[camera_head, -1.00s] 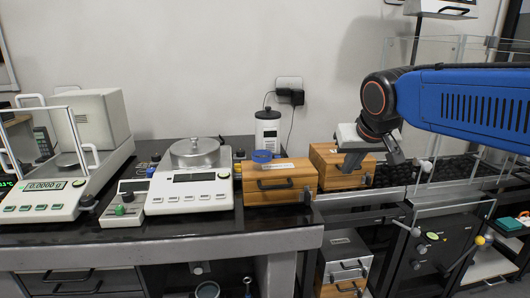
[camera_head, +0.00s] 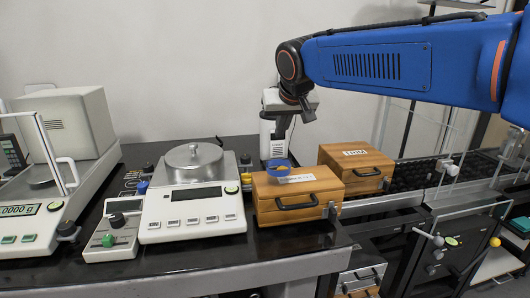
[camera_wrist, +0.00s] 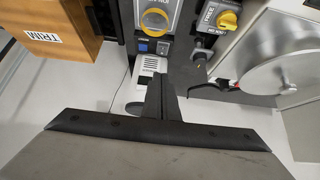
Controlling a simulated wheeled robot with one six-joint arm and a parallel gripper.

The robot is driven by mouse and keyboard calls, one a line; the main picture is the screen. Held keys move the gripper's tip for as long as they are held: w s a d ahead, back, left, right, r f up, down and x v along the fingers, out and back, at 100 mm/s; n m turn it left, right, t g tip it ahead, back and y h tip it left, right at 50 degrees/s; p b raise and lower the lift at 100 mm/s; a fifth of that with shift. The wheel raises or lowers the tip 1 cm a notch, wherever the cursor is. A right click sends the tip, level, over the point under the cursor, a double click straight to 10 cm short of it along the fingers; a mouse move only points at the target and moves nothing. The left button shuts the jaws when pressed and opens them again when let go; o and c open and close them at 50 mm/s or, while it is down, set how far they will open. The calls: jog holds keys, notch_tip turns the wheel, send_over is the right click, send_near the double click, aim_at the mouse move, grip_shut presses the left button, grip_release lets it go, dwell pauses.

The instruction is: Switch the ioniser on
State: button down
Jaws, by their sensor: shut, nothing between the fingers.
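The white ioniser (camera_head: 265,138) stands at the back of the table by the wall, partly hidden behind my gripper. In the wrist view, a white vented body that looks like it (camera_wrist: 150,66) shows beyond a blue switch (camera_wrist: 143,46). A grey box with a yellow knob (camera_wrist: 155,20) sits beside them; its label is cut off and seems to begin "ION". Another yellow knob (camera_wrist: 227,21) is to its right. My gripper (camera_head: 279,137) points down in front of the ioniser, shut and empty. Its fingers also show in the wrist view (camera_wrist: 160,92). I cannot tell whether they touch anything.
A balance with a round pan (camera_head: 193,205) and a small control box (camera_head: 113,235) are left. The wall bounds the back.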

jog(key=shift+w+a, duration=0.25)
jog(key=shift+a, duration=0.05)
jog(key=x, duration=1)
jog(key=shift+f, duration=0.2)
jog(key=shift+s+f, duration=0.25)
jog(key=shift+f, duration=1.55)
